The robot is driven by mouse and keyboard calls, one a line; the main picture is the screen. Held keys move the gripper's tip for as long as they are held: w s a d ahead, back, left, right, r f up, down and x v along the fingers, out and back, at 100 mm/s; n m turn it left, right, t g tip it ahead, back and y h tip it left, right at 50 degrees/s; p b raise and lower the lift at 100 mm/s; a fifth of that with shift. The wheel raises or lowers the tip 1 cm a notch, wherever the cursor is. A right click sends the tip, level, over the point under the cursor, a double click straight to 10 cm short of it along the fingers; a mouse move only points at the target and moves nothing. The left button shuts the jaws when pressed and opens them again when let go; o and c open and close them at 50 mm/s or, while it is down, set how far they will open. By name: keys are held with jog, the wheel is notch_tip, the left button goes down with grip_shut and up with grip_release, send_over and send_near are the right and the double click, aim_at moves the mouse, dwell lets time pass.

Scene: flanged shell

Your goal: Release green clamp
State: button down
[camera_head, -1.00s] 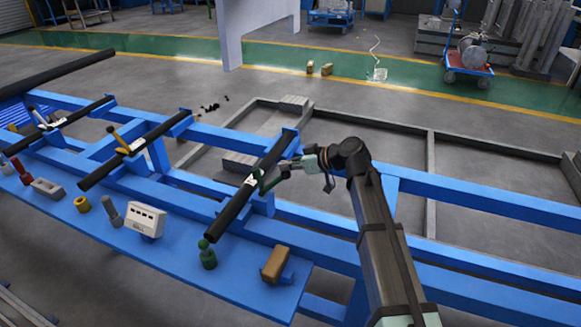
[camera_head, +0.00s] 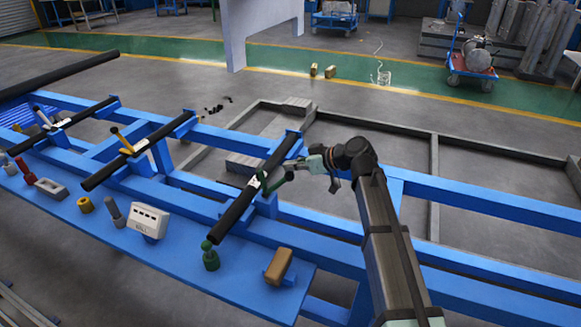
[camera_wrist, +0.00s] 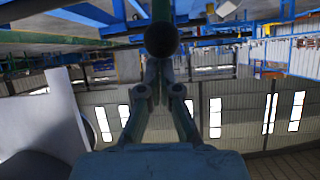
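The green clamp (camera_head: 267,187) sits on the dark bar (camera_head: 236,215) at the right of the blue frame, with a white part at its base. Its green handle slants up and right to my gripper (camera_head: 292,169). In the wrist view my gripper's fingers (camera_wrist: 161,72) come close together at a dark round handle end (camera_wrist: 161,39). They look shut on the handle, though the round end hides the fingertips.
A yellow clamp (camera_head: 123,143) sits on the middle bar. The blue shelf (camera_head: 185,262) in front holds a green-topped bottle-like piece (camera_head: 210,257), a brown block (camera_head: 279,266) and a white box (camera_head: 148,220). Blue beams (camera_head: 445,250) run below my arm.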

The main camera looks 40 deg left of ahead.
jog(key=r, duration=0.1)
jog(key=a+r, duration=0.1)
jog(key=r, duration=0.1)
jog(key=d+f+v, duration=0.1)
jog(key=v, duration=0.7)
jog(key=shift+d+f, duration=0.2)
jog(key=shift+w+p, duration=0.1)
jog(key=shift+p, duration=0.25)
